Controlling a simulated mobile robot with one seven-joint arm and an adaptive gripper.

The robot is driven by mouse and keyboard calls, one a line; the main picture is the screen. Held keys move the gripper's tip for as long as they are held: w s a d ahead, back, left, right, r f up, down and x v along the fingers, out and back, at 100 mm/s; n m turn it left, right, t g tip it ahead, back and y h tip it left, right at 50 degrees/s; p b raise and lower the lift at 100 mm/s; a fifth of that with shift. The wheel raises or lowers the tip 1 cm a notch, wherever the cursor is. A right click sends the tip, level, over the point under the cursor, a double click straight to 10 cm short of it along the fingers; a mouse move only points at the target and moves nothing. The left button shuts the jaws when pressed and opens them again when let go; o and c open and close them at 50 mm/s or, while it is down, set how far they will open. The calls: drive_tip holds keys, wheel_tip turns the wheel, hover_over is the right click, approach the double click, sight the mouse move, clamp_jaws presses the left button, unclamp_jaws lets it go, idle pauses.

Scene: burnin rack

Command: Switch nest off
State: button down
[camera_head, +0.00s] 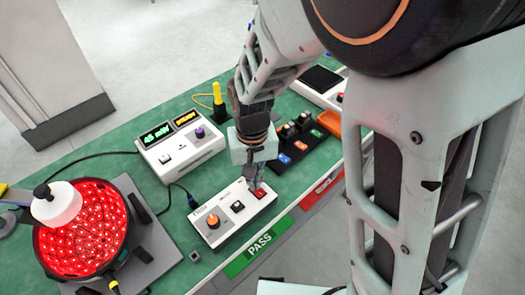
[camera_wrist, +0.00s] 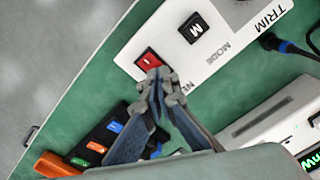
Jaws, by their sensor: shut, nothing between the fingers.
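A white control box (camera_head: 232,214) lies on the green bench with an orange knob (camera_head: 213,220), a black button (camera_head: 237,206) and a red rocker switch (camera_head: 260,193). In the wrist view the red switch (camera_wrist: 148,60) sits by the box's end, next to a label partly hidden by my fingers that starts with "N". My gripper (camera_wrist: 157,76) is shut and empty, its tips at the switch's near edge; I cannot tell whether they touch it. In the head view my gripper (camera_head: 254,183) points down over the switch. A round fixture (camera_head: 75,240) at the left glows red.
A white meter (camera_head: 180,150) with a green "45 mW" display stands behind the box. A black tray (camera_head: 300,145) with coloured tags and an orange bin (camera_head: 328,122) lie to the right. A green "PASS" label (camera_head: 258,247) marks the front edge. Cables cross the bench.

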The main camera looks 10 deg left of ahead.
drive_tip(key=shift+f, duration=0.4)
drive_tip(key=shift+r, duration=0.1)
wheel_tip(320, 180, up, 7)
drive_tip(key=p, duration=0.5)
drive_tip(key=shift+p, duration=0.3)
idle(0.4)
